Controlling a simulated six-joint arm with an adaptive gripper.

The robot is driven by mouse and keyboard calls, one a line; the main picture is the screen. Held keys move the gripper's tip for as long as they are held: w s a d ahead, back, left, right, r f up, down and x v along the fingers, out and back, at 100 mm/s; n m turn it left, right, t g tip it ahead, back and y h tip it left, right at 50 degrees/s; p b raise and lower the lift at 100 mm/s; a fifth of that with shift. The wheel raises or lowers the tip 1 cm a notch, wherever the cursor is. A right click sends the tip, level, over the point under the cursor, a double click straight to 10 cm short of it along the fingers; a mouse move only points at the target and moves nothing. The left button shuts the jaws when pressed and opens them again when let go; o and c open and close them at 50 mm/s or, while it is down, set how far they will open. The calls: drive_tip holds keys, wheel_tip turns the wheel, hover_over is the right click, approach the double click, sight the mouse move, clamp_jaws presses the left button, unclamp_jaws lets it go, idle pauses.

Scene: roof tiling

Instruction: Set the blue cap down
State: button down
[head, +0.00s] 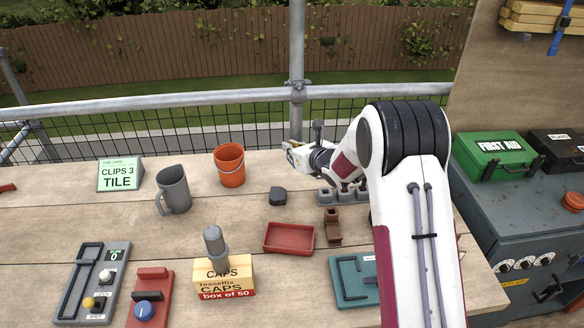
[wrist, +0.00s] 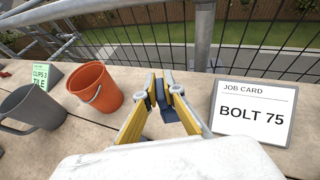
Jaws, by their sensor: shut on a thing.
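My gripper (head: 291,148) is at the far side of the bench in the head view, right of the orange bucket, with its tips toward the left. In the wrist view my gripper (wrist: 160,80) has its yellow-sided fingers closed on a small dark blue piece, the blue cap (wrist: 161,96). Its lower part shows between the fingers, and the rest is hidden by them. I cannot tell whether the cap touches the bench. In the head view the cap cannot be made out.
The orange bucket (head: 230,166) and grey mug (head: 173,190) stand left of my gripper. A BOLT 75 job card (wrist: 252,113) stands at right in the wrist view, before the mesh railing.

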drive_tip(key=shift+f, duration=1.7)
drive_tip(key=shift+f, duration=1.85)
drive_tip(key=shift+f, duration=0.2)
drive_tip(key=c, duration=2.2)
unclamp_jaws()
drive_tip(key=shift+o, duration=0.2)
drive_tip(key=shift+r, duration=0.2)
drive_tip(key=v, duration=1.2)
